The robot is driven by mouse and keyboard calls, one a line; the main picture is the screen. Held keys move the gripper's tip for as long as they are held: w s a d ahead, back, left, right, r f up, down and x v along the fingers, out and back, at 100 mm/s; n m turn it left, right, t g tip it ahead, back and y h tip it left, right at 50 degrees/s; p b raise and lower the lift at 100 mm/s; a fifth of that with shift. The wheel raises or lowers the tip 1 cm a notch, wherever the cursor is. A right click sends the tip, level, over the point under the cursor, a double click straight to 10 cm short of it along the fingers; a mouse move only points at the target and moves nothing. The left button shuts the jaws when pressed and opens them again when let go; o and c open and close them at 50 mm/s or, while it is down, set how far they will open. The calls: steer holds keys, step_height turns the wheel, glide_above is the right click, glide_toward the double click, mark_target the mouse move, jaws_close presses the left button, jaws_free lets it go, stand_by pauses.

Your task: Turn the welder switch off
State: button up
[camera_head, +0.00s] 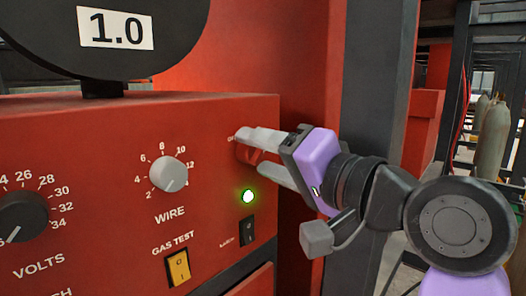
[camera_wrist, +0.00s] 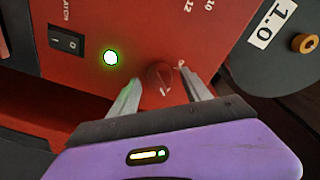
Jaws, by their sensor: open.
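The welder's front panel (camera_head: 110,190) is red and fills the left of the head view. The welder switch, a red rotary knob (camera_head: 247,154), sits at the panel's right side, above a lit green lamp (camera_head: 248,196). A partly hidden label starting with "O" is beside it. My gripper (camera_head: 252,151) is open at the knob, one finger above and one below in the head view. In the wrist view the red knob (camera_wrist: 161,76) lies between the two fingertips, with a pale pointer mark on it. I cannot tell whether either finger touches it.
A grey WIRE dial (camera_head: 168,174), a black VOLTS dial (camera_head: 22,216), a yellow GAS TEST switch (camera_head: 178,268) and a black rocker switch (camera_head: 247,231) share the panel. A dark post (camera_head: 368,100) stands behind my gripper. Gas cylinders (camera_head: 491,140) stand far right.

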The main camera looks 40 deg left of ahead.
jaws_close()
steer(key=shift+f+n+b, duration=0.1)
steer(key=shift+n+b, duration=0.25)
steer(key=shift+n, duration=0.05)
steer(key=n+b, duration=0.2)
steer(key=n, duration=0.1)
steer(key=shift+f, duration=0.15)
steer(key=n+b, duration=0.4)
steer(key=n, duration=0.3)
steer(key=n+g+y+b, duration=0.1)
steer(key=n+b, duration=0.4)
steer(key=n, duration=0.3)
steer(key=shift+g, duration=0.3)
